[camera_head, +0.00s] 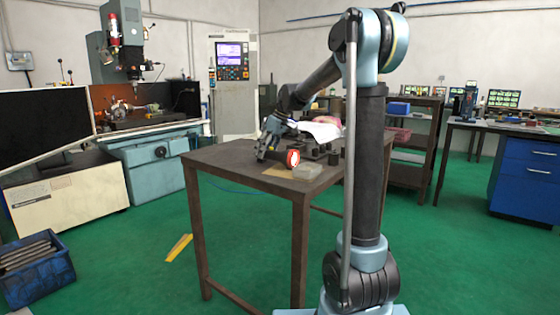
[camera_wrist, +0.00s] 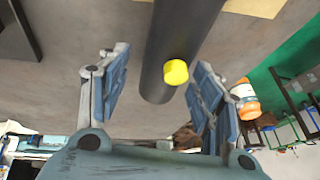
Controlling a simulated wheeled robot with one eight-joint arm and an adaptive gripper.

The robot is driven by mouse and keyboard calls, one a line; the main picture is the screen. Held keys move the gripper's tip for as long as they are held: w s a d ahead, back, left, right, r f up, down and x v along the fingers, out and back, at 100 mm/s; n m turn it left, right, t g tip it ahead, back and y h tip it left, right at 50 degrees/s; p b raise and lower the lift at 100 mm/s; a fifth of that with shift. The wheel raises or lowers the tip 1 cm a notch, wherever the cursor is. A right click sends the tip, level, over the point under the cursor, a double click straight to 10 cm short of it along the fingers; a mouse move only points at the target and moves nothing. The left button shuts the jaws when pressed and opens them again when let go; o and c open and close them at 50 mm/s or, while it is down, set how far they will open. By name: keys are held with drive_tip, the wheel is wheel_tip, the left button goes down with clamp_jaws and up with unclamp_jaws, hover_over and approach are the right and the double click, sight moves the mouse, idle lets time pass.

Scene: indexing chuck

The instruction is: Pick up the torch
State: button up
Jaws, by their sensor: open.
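The torch (camera_wrist: 180,35) is a dark cylinder with a yellow button (camera_wrist: 175,72) on its side. In the wrist view it runs from the top edge down between the two fingers of my gripper (camera_wrist: 161,88). My gripper is open, with a finger on each side of the torch and a visible gap at the left finger. The right finger is nearer to the torch; I cannot tell whether it touches. In the head view my gripper (camera_head: 265,152) is low over the table, and a red-rimmed round face (camera_head: 293,158), seemingly the torch's front end, shows just right of it.
The brown table (camera_head: 225,165) also bears a pale translucent block (camera_head: 307,171), a white cloth (camera_head: 322,131) and small dark parts behind. An orange-and-white container (camera_wrist: 245,98) shows beyond my right finger. The table's near left part is clear.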

drive_tip(key=shift+a+f, duration=0.1)
drive_tip(key=shift+f, duration=0.1)
drive_tip(key=c, duration=1)
drive_tip(key=shift+c, duration=0.2)
